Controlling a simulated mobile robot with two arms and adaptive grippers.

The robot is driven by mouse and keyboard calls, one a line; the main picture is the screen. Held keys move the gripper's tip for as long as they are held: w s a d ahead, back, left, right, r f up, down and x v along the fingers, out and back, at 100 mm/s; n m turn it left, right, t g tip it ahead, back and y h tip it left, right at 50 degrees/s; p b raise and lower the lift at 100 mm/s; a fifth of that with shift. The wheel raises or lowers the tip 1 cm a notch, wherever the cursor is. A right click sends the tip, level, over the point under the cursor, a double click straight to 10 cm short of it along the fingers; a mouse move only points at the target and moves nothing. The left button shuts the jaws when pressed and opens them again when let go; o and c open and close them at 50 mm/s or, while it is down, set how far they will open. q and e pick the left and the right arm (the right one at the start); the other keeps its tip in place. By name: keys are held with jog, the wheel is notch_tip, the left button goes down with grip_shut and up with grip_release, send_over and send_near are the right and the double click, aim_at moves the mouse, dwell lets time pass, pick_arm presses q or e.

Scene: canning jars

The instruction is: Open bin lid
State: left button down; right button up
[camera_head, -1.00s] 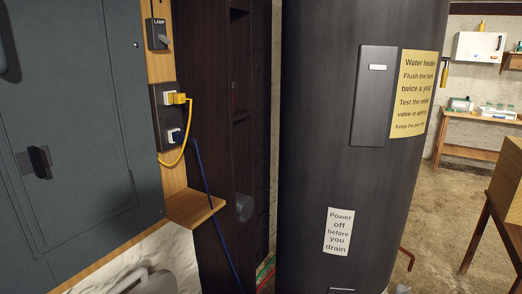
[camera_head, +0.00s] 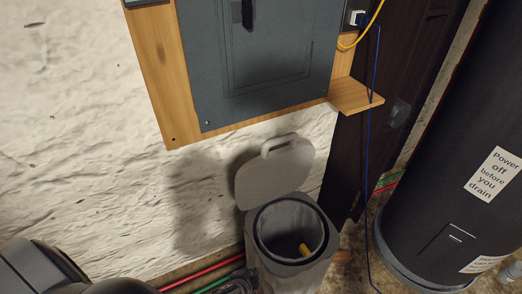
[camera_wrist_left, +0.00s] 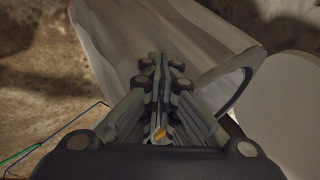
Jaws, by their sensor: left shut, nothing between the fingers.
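The grey bin (camera_head: 290,277) stands on the floor against the white wall in the head view. Its lid (camera_head: 272,178) is up, tilted back towards the wall, with a loop handle on top. The round mouth is uncovered, and a yellow thing (camera_head: 304,249) shows inside. My left gripper (camera_wrist_left: 157,62) is shut and empty in the left wrist view. Its fingers point at the pale bin side (camera_wrist_left: 185,30), with a pale rounded panel, probably the lid (camera_wrist_left: 290,105), at right. I cannot tell whether the fingers touch the bin. My right gripper is not in view.
A grey electrical panel (camera_head: 255,60) on a wooden board hangs above the bin, with a small wooden shelf (camera_head: 352,96). A dark water heater (camera_head: 440,190) stands at right. Red (camera_head: 205,270) and green lines run along the wall base. A blue cable (camera_head: 371,160) hangs beside the bin.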

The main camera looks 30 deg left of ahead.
pick_arm(q)
jog(key=w+d+r+m+t, duration=0.1)
jog(key=w+r+m+t, duration=0.3)
jog(key=r, duration=0.9)
jog(key=w+d+r+n+t+y, duration=0.15)
jog(key=w+r, duration=0.35)
jog(key=r, duration=0.7)
jog(key=w+d+r+m+t, duration=0.2)
jog(key=w+r+t, duration=0.25)
jog(key=r, duration=0.85)
send_near(291, 139)
jog(key=w+d, duration=0.2)
jog(key=w+a, duration=0.1)
jog(key=w+a+p, duration=0.1)
jog(key=shift+w+a+r, duration=0.1)
jog(key=shift+a, duration=0.2)
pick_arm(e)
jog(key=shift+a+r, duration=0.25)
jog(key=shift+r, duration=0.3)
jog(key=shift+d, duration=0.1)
